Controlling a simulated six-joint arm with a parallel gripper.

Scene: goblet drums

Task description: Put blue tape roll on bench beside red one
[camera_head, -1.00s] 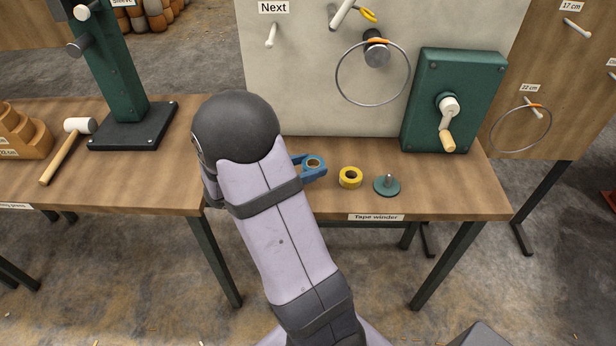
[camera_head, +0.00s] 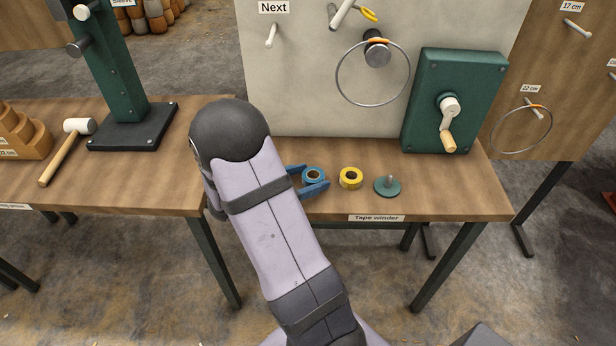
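The blue tape roll (camera_head: 313,174) lies flat on the bench (camera_head: 420,202), left of a yellow tape roll (camera_head: 350,178) with a small gap between them. No red roll is in view. My gripper (camera_head: 310,178) has blue fingers, one on the far side and one on the near side of the blue roll. The fingers are spread apart, and the roll looks loose between them. My arm hides the gripper's base and the bench left of it.
A green spindle base (camera_head: 387,186) stands right of the yellow roll. Behind are a pale board (camera_head: 310,100) with pegs and a green crank box (camera_head: 455,100). A mallet (camera_head: 66,150) lies on the left bench. The bench's front strip is clear.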

